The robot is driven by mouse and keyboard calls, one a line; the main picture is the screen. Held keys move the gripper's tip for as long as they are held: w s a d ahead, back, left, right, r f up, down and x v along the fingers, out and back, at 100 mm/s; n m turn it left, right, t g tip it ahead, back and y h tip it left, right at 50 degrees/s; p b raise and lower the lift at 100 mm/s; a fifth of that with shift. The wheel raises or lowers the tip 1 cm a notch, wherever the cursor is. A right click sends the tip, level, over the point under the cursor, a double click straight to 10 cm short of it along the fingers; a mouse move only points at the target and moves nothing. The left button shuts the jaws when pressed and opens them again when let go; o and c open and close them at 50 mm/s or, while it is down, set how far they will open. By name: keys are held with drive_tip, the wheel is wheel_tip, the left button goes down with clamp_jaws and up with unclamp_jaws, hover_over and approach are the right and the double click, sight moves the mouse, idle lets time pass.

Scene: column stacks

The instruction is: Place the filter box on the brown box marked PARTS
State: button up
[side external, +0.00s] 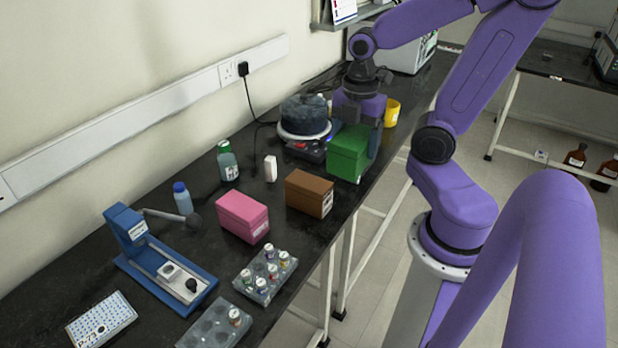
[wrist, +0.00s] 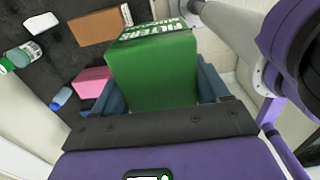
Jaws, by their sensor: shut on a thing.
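My gripper (side external: 360,112) points down and is shut on a green box (side external: 348,154), near the table's front edge.
A pink box (side external: 242,214) stands left of the brown box. A white bottle (side external: 270,168) and a green-capped bottle (side external: 227,162) stand behind. A round dark device (side external: 304,116) and a yellow cup (side external: 392,112) are close to my gripper. Vial racks (side external: 266,277) lie in front.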

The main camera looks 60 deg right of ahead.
drive_tip(key=shift+w+d+f, duration=0.2)
drive_tip(key=shift+w+f, duration=0.1)
drive_tip(key=shift+w, duration=0.35)
drive_tip(key=shift+w+d+f, duration=0.15)
drive_tip(key=shift+w+f, duration=0.15)
drive_tip(key=shift+w, duration=0.3)
drive_tip(key=shift+w+d+f, duration=0.55)
drive_tip(key=shift+w+f, duration=0.9)
drive_tip(key=shift+w, duration=0.35)
drive_tip(key=shift+w+d+f, duration=0.5)
drive_tip(key=shift+w+f, duration=0.95)
drive_tip(key=shift+w, duration=0.3)
drive_tip(key=shift+w+d+f, duration=0.55)
drive_tip(key=shift+w+f, duration=0.9)
drive_tip(key=shift+w, duration=0.35)
drive_tip(key=shift+f, duration=1.55)
drive_tip(key=shift+f, duration=0.2)
drive_tip(key=o, duration=1.2)
